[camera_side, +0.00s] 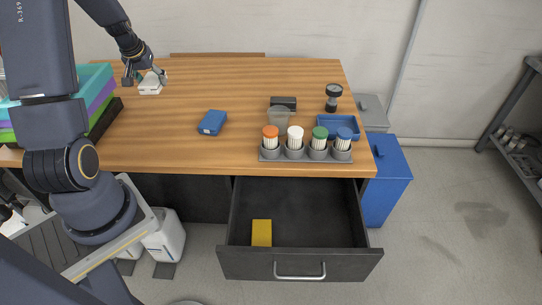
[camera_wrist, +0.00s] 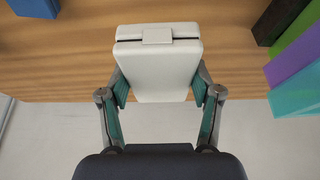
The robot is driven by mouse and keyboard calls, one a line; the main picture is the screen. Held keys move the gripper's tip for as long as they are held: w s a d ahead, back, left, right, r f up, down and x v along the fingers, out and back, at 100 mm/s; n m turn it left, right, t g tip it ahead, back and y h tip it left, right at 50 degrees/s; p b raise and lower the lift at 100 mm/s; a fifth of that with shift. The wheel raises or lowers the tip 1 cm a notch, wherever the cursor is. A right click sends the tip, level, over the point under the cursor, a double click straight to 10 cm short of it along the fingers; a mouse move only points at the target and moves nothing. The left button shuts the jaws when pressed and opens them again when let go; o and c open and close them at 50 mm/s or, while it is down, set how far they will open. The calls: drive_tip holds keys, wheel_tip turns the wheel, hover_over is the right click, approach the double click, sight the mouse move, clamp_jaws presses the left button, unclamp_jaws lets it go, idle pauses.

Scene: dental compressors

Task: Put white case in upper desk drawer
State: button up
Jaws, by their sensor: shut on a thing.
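The white case (camera_side: 151,83) is at the back left of the wooden desk (camera_side: 180,140). In the wrist view the white case (camera_wrist: 158,70) sits between my gripper's two fingers, which press on its sides. My gripper (camera_side: 146,76) is shut on it; whether the case touches the desk top I cannot tell. The upper desk drawer (camera_side: 320,215) is pulled open at the front of the desk, with a yellow box (camera_side: 262,233) inside at its left.
A blue case (camera_side: 212,122) lies mid-desk. Several coloured-top holders (camera_side: 296,145) stand in a grey rack at the front right, near a blue tray (camera_side: 338,127). Stacked coloured folders (camera_side: 95,100) are at the left. A blue cabinet (camera_side: 385,185) stands right of the desk.

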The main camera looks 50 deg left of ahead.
drive_tip(key=shift+s+d+r, duration=0.15)
drive_tip(key=shift+d+r, duration=0.3)
drive_tip(key=shift+d, duration=0.4)
drive_tip(key=w+d+m+h, duration=0.1)
drive_tip(key=w+d+m, duration=0.25)
drive_tip(key=d, duration=0.55)
drive_tip(key=w+d+m+t+h, duration=0.15)
drive_tip(key=w+d, duration=0.25)
drive_tip(key=d, duration=0.5)
drive_tip(key=w+d+m, duration=0.3)
drive_tip(key=w+d, duration=0.1)
drive_tip(key=d, duration=0.5)
drive_tip(key=s+d+f+m, duration=0.1)
drive_tip(key=s+d+f, duration=0.1)
drive_tip(key=d, duration=0.7)
drive_tip(key=shift+s+d+f+h, duration=0.2)
drive_tip(key=shift+s+d+h, duration=0.1)
drive_tip(key=shift+s+h, duration=0.1)
